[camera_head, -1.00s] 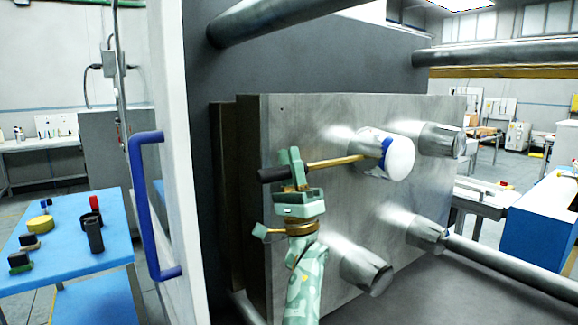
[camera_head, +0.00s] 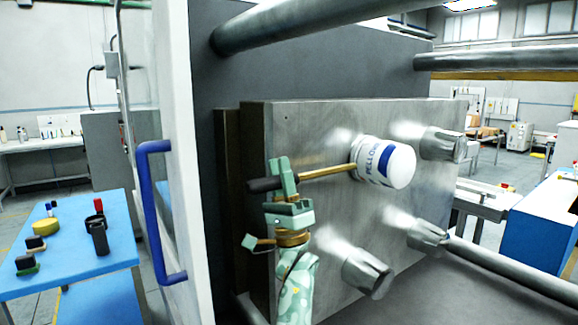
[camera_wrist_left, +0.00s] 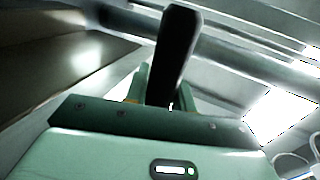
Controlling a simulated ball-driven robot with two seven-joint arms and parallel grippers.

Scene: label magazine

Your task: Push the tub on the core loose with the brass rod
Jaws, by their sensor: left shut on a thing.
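The white tub (camera_head: 388,163) with blue print sits on the upper left core of the steel mould plate (camera_head: 310,125). My left gripper (camera_head: 284,182) is shut on the dark handle of the brass rod (camera_head: 328,171), left of the tub. The rod points right, and its tip meets or overlaps the tub's left edge near the plate; I cannot tell if it touches. In the left wrist view the dark handle (camera_wrist_left: 174,55) stands up between the fingers, and the brass part is mostly hidden. My right gripper is not in view.
Bare cores stand at upper right (camera_head: 442,144), lower right (camera_head: 427,235) and lower middle (camera_head: 367,272). Thick tie bars (camera_head: 490,61) cross above and at lower right. A white door with a blue handle (camera_head: 158,210) is at left, beside a blue table (camera_head: 115,250) with small items.

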